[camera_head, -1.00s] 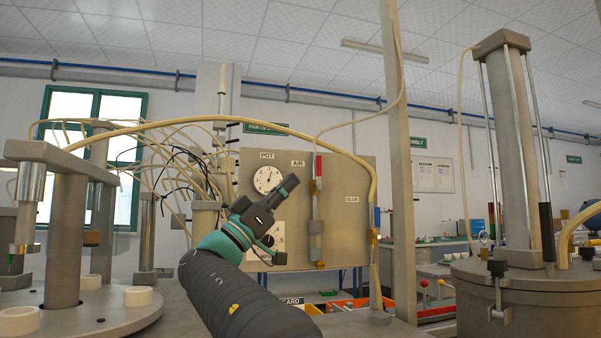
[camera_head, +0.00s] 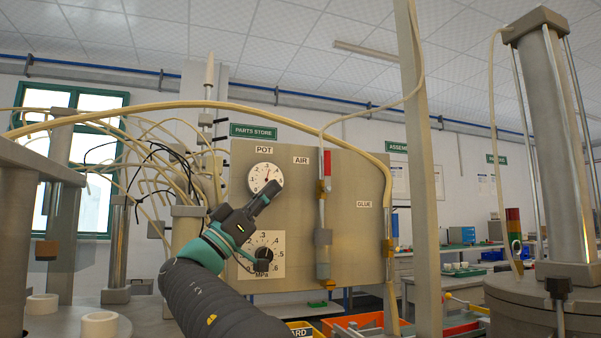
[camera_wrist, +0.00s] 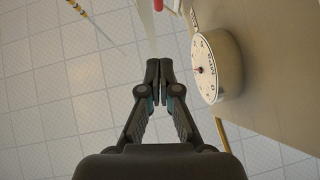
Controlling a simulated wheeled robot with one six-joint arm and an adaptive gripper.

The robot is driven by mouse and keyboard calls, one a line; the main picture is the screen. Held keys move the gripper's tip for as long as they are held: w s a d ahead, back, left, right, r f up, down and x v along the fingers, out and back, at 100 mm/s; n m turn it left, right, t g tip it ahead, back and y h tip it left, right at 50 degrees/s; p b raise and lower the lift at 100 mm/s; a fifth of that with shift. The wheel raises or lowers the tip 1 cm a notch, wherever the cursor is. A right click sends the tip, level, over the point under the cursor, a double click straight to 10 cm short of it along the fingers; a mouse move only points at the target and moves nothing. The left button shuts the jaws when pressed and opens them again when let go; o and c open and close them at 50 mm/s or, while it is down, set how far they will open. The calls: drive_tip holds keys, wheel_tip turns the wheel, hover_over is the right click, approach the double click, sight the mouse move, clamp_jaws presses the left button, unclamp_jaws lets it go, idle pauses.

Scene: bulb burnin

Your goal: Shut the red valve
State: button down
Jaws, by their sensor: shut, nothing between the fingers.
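A red piece at the top edge of the wrist view (camera_wrist: 186,4) looks like the same handle, mostly cut off. My gripper (camera_head: 276,188) is shut and empty. It is in front of the panel, to the left of the handle and apart from it in the picture. In the wrist view the closed fingertips (camera_wrist: 165,72) are beside the POT gauge, with a small gap showing.
The POT gauge (camera_head: 265,178) and a lower MPa dial (camera_head: 262,250) are on the grey panel (camera_head: 348,245). A yellow hose (camera_head: 300,133) arches over my arm. A grey post (camera_head: 418,170) stands right of the panel. Orange bins (camera_head: 350,321) lie below.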

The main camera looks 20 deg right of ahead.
sight(327, 163)
drive_tip(key=p+x, duration=0.1)
drive_tip(key=x, duration=0.3)
drive_tip(key=d+f+p+x, duration=0.1)
drive_tip(key=x, duration=0.3)
drive_tip(key=d+f+p+x, duration=0.1)
drive_tip(key=x, duration=0.3)
drive_tip(key=shift+w+d+r+p, duration=0.15)
drive_tip(key=shift+w+d+p, duration=0.05)
drive_tip(key=shift+w+p, duration=0.1)
